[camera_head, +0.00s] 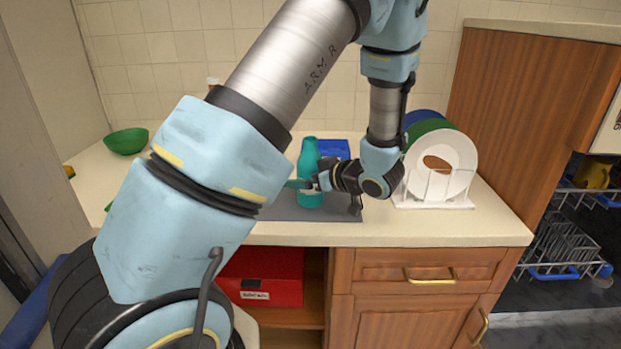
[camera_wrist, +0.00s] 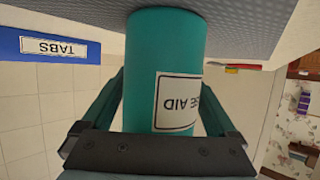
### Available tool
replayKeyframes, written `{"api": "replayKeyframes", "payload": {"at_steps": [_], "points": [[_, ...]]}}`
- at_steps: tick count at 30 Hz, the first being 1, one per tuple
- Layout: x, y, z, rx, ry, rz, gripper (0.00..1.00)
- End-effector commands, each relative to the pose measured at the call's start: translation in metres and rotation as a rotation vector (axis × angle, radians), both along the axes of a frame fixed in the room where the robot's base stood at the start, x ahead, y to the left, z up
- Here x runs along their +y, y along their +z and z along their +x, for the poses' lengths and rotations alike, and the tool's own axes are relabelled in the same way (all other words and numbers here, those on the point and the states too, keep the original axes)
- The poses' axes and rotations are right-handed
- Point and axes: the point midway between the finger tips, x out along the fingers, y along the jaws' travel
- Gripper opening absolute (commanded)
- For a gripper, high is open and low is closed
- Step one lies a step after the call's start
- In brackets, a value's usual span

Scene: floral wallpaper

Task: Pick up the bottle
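The teal bottle (camera_head: 309,163) appears upright on a grey mat (camera_head: 285,206) on the counter. My gripper (camera_head: 310,184) comes in from the right, with a finger reaching past the bottle's side at mid-height. In the wrist view the bottle (camera_wrist: 150,60) appears upside down, with a white label partly reading "SE AID". My gripper's two fingers (camera_wrist: 162,100) flank it left and right, very close to its sides. I cannot tell whether they press on it. The bottle's base is at or very near the mat.
A blue box (camera_head: 334,149), labelled "TABS" in the wrist view (camera_wrist: 52,46), stands behind the bottle. A white rack (camera_head: 432,202) with plates (camera_head: 455,155) is to the right. A green bowl (camera_head: 126,141) sits at the far left. A dishwasher rack (camera_head: 560,245) is at the right.

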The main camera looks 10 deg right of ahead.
Motion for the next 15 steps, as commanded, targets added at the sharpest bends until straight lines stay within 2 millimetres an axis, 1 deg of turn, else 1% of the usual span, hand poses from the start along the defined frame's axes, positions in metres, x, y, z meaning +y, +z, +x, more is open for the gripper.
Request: {"api": "replayKeyframes", "payload": {"at_steps": [1,2,15], "points": [[-0.0001,0.0,-0.0001,0.0,0.0,0.0,0.86],[-0.0001,0.0001,-0.0001,0.0,0.0,0.0,0.83],[-0.0002,0.0002,-0.0003,0.0,0.0,0.0,0.34]]}}
